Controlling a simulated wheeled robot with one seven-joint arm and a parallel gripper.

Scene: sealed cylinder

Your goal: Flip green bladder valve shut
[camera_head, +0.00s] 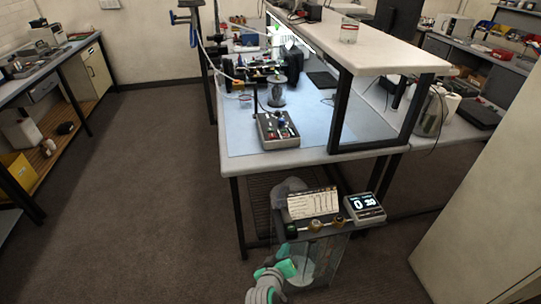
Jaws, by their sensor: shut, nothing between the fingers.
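A small shelf-like panel below the front of the workbench carries a row of valve knobs. The dark green knob (291,230) at its left end looks like the green bladder valve; which way its lever points is too small to tell. My gripper (286,268), grey with teal parts, is at the bottom of the view, just below and in front of the green knob. It is shut and empty, apart from the knob. A clear vessel (322,262) stands under the panel, partly behind my gripper.
Two brass-coloured knobs (314,224) sit right of the green one. A printed card (313,203) and a lit digital display (365,207) stand behind them. A pale cabinet (480,220) is at right. Floor at left is clear.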

